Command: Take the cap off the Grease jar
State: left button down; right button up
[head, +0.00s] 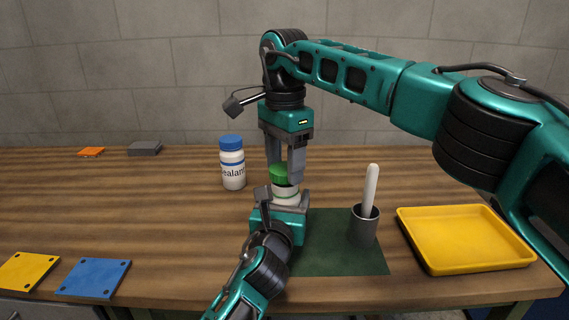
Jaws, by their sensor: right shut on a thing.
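The Grease jar (286,193) stands upright near the back left corner of the green mat. It is white with a green cap (279,172) at its top, and its label is hidden. My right gripper (284,174) comes straight down from above, shut on the green cap with a finger on either side. I cannot tell whether the cap sits tight on the jar. My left gripper (280,207) is low in front of the jar and hides its lower part. Its fingertips are mostly hidden, so its grip on the jar cannot be made out.
A Sealant bottle (233,172) with a blue cap stands left of the jar. A dark cup (364,230) holding a white stick stands on the green mat (335,262). A yellow tray (466,268) is at right. Yellow (28,271) and blue (93,278) plates lie front left.

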aim_at(285, 168)
jog(key=shift+r, duration=0.1)
jog(key=shift+r, duration=1.95)
pick_arm(q)
jog(key=shift+c, duration=0.2)
grip_release()
